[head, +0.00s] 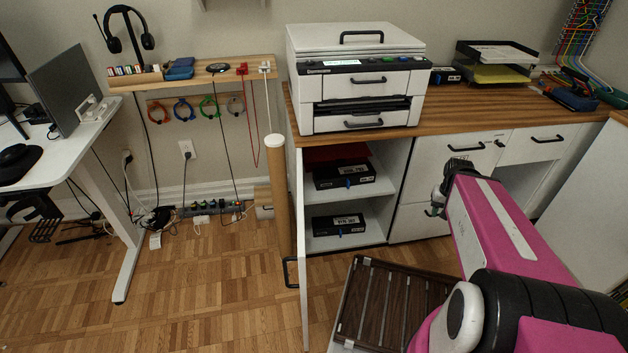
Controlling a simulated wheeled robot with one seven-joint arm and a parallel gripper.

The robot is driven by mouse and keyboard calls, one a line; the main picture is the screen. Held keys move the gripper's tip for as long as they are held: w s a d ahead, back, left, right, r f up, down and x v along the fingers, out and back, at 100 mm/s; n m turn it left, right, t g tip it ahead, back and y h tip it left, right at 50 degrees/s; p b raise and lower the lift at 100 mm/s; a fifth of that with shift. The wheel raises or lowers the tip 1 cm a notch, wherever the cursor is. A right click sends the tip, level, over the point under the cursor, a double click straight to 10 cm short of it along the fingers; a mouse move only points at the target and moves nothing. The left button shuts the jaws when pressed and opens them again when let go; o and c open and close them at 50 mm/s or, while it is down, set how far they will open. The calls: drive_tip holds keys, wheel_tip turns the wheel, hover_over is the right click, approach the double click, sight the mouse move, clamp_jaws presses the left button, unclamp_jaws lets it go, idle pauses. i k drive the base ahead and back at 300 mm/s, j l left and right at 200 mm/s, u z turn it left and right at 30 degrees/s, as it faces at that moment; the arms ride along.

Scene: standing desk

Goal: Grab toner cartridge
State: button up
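Two black cartridge-like boxes with white labels and blue tabs sit in the open cabinet under the printer. The upper black box (344,175) is on the upper shelf, beside a red item (330,154). The lower black box (338,225) is on the cabinet floor. I cannot read the labels, so I cannot tell which is the toner cartridge. My gripper (435,211) is to the right of both boxes, in front of the neighbouring white cabinet and apart from the boxes. It is small and partly hidden by my arm, so its finger opening is unclear.
The open cabinet door (301,285) sticks out at the left of the opening. A brown slatted mat (395,300) lies on the floor in front. A white printer (358,85) stands on the wooden counter (468,108). Cables and a power strip (210,208) lie at left.

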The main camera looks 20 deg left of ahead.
sight(339, 175)
drive_tip(key=i+l+u, duration=0.15)
drive_tip(key=l+u, duration=0.15)
drive_tip(key=u, duration=0.15)
drive_tip(key=l+u, duration=0.3)
drive_tip(key=u, duration=0.2)
drive_tip(key=i+l+u, duration=0.1)
drive_tip(key=l+u, duration=0.35)
drive_tip(key=j+z, duration=0.15)
drive_tip(key=z, duration=0.35)
drive_tip(key=i+j+z, duration=0.1)
drive_tip(key=z, duration=0.4)
drive_tip(key=j+z, duration=0.2)
drive_tip(key=z, duration=0.25)
